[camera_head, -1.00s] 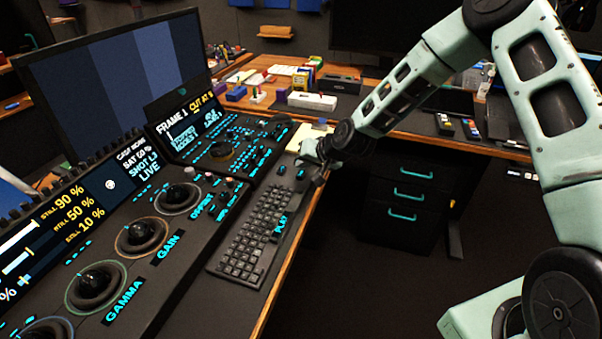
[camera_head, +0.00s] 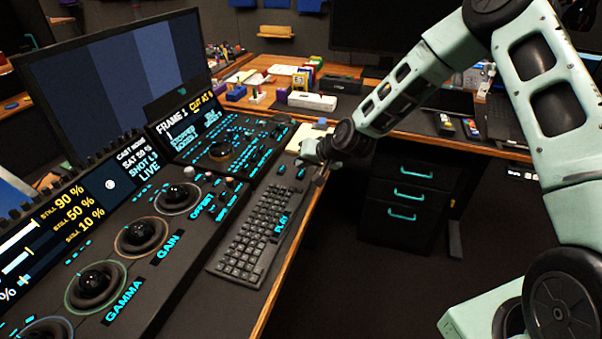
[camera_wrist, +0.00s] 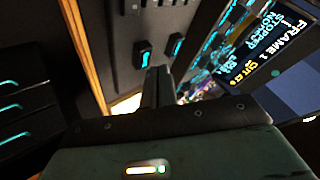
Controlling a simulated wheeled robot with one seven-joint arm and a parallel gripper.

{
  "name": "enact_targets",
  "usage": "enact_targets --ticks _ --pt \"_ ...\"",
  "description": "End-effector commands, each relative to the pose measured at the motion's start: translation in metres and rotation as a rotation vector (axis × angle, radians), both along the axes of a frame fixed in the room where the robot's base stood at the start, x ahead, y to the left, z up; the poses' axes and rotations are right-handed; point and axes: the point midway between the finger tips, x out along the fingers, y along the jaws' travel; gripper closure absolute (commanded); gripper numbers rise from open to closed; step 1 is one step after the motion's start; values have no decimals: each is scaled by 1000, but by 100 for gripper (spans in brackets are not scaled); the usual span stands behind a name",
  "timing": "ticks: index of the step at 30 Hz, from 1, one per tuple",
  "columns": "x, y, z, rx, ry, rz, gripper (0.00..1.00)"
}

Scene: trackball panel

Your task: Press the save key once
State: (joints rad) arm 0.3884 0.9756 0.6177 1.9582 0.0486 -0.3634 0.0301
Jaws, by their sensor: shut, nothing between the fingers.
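Two small dark keys with glowing teal marks sit apart from the keyboard on the dark console panel. In the wrist view they are the nearer-left key (camera_wrist: 143,54) and the right key (camera_wrist: 177,46); in the head view they show as the left key (camera_head: 282,169) and the right key (camera_head: 300,172). Their marks are too small to read, so I cannot tell which is the save key. My gripper (camera_wrist: 158,74) is shut and empty, its dark fingers pointing at the panel close to these two keys. I cannot see contact with either key.
A black keyboard (camera_head: 255,234) with a PLAY label lies along the desk's front edge. Trackballs (camera_head: 140,232) and lit screens (camera_head: 190,121) fill the console to the left. A drawer unit (camera_head: 408,195) stands below right; floor space beside it is clear.

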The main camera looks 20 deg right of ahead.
Motion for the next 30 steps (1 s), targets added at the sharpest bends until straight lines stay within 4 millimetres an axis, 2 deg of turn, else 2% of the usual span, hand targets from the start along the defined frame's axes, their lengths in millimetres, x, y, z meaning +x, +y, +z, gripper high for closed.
enact_targets --ticks 6,30 --pt "0 0 -8 0 0 0 100" --pt "0 0 -13 0 0 0 100"
